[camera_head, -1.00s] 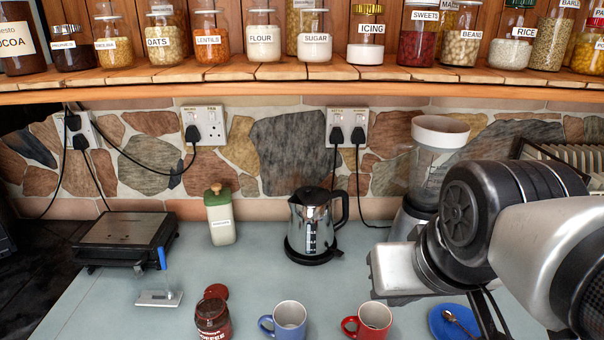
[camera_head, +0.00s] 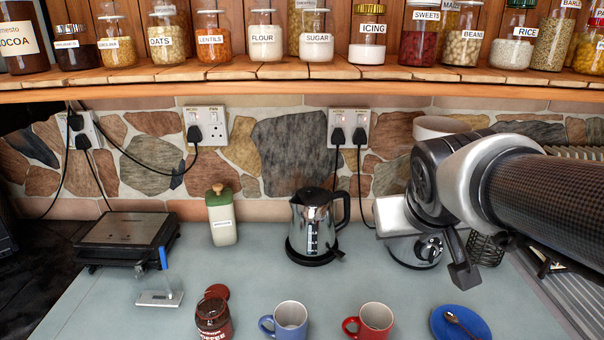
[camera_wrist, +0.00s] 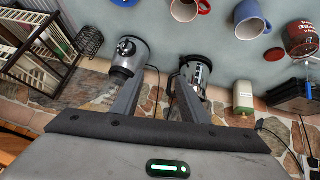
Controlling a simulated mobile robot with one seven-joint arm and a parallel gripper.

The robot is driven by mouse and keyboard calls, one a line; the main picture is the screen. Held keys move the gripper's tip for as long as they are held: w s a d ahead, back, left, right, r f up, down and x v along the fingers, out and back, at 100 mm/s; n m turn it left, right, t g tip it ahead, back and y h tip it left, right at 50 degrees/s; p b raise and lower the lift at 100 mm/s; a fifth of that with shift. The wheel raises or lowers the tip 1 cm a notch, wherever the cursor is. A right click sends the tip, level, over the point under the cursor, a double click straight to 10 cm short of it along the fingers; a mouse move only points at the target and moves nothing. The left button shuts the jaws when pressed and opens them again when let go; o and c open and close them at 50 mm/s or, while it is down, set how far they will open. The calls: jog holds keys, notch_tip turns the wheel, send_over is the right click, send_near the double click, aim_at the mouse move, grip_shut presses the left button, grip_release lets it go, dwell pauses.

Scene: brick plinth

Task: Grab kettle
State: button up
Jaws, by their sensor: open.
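The kettle (camera_head: 311,222) is shiny silver with a black lid, handle and base. It stands upright on the counter near the stone wall, its handle towards the right. My gripper (camera_head: 461,268) is to the right of the kettle, in front of the blender, and apart from the kettle. In the wrist view, which is upside down, the two fingers of my gripper (camera_wrist: 162,78) are spread with nothing between them. The kettle (camera_wrist: 201,72) shows there beside the right finger, which partly covers it.
A blender (camera_head: 418,248) stands right of the kettle, partly behind my arm. A blue mug (camera_head: 287,322), a red mug (camera_head: 372,322) and a blue plate (camera_head: 455,322) lie along the front. A green-topped jar (camera_head: 221,218) stands left of the kettle. A shelf (camera_head: 300,85) of jars hangs above.

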aim_at(349, 213)
jog(key=w+d+f+n+t+y, duration=0.1)
jog(key=w+d+f, duration=0.15)
jog(key=w, duration=0.45)
jog(key=w+d+f+n+t+b, duration=0.1)
jog(key=w+f, duration=0.3)
jog(key=w, duration=0.4)
jog(key=w+d+f+n+t+y, duration=0.1)
jog(key=w+f, duration=0.3)
jog(key=w, duration=0.3)
jog(key=w+a+f+y, duration=0.1)
jog(key=w+f, duration=0.3)
jog(key=w, duration=0.1)
jog(key=w+a+f+t+y, duration=0.1)
jog(key=w+a+f+y, duration=0.1)
jog(key=w+f, duration=0.2)
jog(key=w+a+f+n+t+y, duration=0.1)
jog(key=w+a+f, duration=0.1)
jog(key=w+f, duration=0.2)
jog(key=shift+w+f, duration=0.2)
jog(key=shift+w, duration=0.7)
jog(key=shift+w+f, duration=0.15)
jog(key=shift+w, duration=0.75)
jog(key=x, duration=0.5)
jog(key=shift+s+f, duration=0.1)
jog(key=shift+a, duration=0.1)
grip_shut()
